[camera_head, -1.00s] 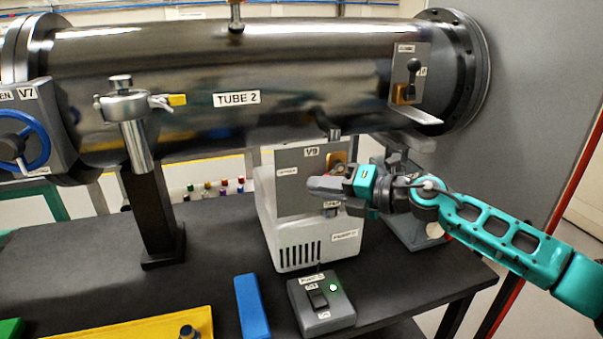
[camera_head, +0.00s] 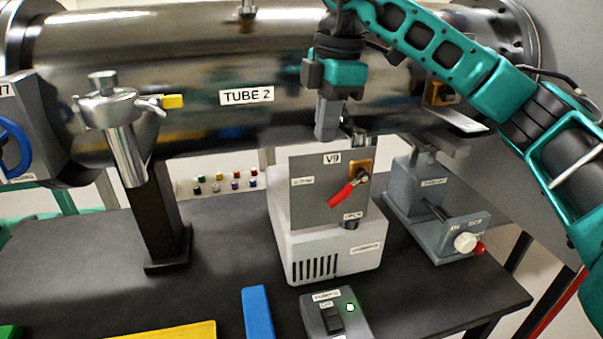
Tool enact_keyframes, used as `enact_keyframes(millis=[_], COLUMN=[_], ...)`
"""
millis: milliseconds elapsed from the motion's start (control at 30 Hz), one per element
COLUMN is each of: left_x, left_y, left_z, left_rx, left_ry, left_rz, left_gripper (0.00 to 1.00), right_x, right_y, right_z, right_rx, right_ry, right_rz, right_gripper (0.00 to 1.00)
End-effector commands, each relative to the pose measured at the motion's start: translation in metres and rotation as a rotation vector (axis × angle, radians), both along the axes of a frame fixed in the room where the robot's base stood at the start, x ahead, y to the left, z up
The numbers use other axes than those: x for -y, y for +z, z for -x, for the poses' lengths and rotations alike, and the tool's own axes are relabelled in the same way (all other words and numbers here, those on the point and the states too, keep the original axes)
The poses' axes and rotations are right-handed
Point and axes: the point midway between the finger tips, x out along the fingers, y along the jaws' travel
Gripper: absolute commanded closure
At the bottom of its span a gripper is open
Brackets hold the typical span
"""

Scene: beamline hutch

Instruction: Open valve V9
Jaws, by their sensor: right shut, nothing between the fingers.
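Valve V9 is a grey panel (camera_head: 308,203) with a V9 label, on top of a white pump box (camera_head: 330,262) below TUBE 2. Its red lever (camera_head: 341,195) slants down and left from a brass-coloured mount (camera_head: 360,170) at the panel's right side. The lever points between a small label on the left and one at the lower right; their text is too small to read surely. My right gripper (camera_head: 327,132) is shut and empty. It points down in front of the tube, above the panel and apart from the lever. My left gripper is not in view.
The tube (camera_head: 190,105) spans the back. A control box (camera_head: 333,318) with a green light stands in front of the pump. A grey unit (camera_head: 420,195) with white and red knobs stands right. A post (camera_head: 160,220) stands left. Blue and yellow blocks lie at the front.

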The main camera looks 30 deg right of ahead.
Motion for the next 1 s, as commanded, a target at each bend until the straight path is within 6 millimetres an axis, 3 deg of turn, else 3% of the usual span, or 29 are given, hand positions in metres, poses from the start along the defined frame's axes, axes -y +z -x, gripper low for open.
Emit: enact_keyframes(millis=[133, 267, 733, 1000], left_x=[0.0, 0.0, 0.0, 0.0], left_y=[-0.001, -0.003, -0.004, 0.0], left_z=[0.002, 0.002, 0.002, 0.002], left_rx=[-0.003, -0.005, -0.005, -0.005], left_ry=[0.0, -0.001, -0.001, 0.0], left_rz=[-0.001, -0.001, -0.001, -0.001], left_gripper=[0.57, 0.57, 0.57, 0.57], right_x=[0.013, 0.015, 0.014, 0.034], right_y=[0.009, -0.001, -0.092, -0.118], right_z=[0.007, 0.007, 0.001, -0.001], right_rx=[-0.013, -0.021, -0.021, -0.019], right_ry=[-0.11, -0.126, -0.123, -0.124], right_rz=[0.053, 0.06, 0.058, 0.056], right_gripper=[1.0, 1.0, 1.0, 1.0])
